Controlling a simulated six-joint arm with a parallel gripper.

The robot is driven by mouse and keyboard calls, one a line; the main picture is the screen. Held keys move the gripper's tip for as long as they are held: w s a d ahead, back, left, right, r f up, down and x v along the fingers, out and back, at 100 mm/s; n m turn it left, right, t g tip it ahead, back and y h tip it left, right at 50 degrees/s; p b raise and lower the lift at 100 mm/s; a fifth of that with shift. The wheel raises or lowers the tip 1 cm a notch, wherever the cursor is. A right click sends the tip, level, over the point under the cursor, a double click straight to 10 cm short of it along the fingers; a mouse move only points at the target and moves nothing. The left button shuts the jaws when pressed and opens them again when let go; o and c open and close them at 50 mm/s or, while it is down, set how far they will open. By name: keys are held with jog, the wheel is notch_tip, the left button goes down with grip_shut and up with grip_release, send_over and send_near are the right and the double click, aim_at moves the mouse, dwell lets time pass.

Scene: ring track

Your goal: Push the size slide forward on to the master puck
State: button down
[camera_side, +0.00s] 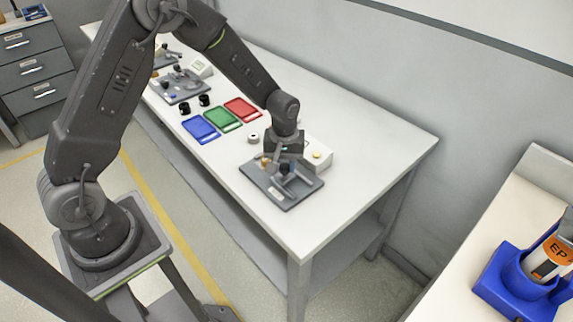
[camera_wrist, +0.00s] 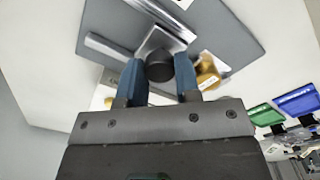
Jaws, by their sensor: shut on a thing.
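In the wrist view, the two blue fingers of my gripper (camera_wrist: 158,72) are shut on a black round knob (camera_wrist: 159,66). The knob stands at the end of a silver block (camera_wrist: 163,38), which looks like the size slide, on a grey base plate (camera_wrist: 222,28). A brass round piece (camera_wrist: 207,72) sits just right of the right finger; I cannot tell whether it is the master puck. In the side view, my gripper (camera_side: 286,166) is low over the grey base plate (camera_side: 282,203), and the fingers partly hide the slide.
A white box with a yellow button (camera_side: 317,155) stands close behind the plate. Blue (camera_side: 198,130), green (camera_side: 222,118) and red (camera_side: 243,109) trays lie further left, with black parts (camera_side: 204,100) and another fixture (camera_side: 178,85) beyond. The table is clear at right.

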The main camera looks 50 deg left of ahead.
jog(key=shift+a, duration=0.75)
jog(key=c, duration=0.8)
grip_release()
jog(key=shift+r, duration=6.95)
